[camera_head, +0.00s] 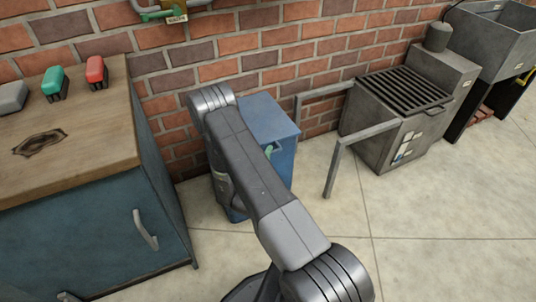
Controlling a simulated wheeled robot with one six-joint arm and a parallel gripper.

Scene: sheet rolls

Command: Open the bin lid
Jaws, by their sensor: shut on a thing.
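The blue bin (283,163) stands on the floor against the brick wall, in the middle of the view. Its flat blue lid (268,115) lies level on top and looks closed. A small green part (268,150), perhaps the lid's handle, shows at the front just beside my arm. My arm crosses in front of the bin and hides much of its front and left side. My gripper is hidden behind the arm, so its hold and its contact with the bin cannot be seen.
A blue cabinet with a wooden top (95,130) stands close on the left, with green and red brushes (96,73) on it. A metal rail frame (333,170) and a grey grated unit (400,120) stand to the right. The floor (440,220) at front right is clear.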

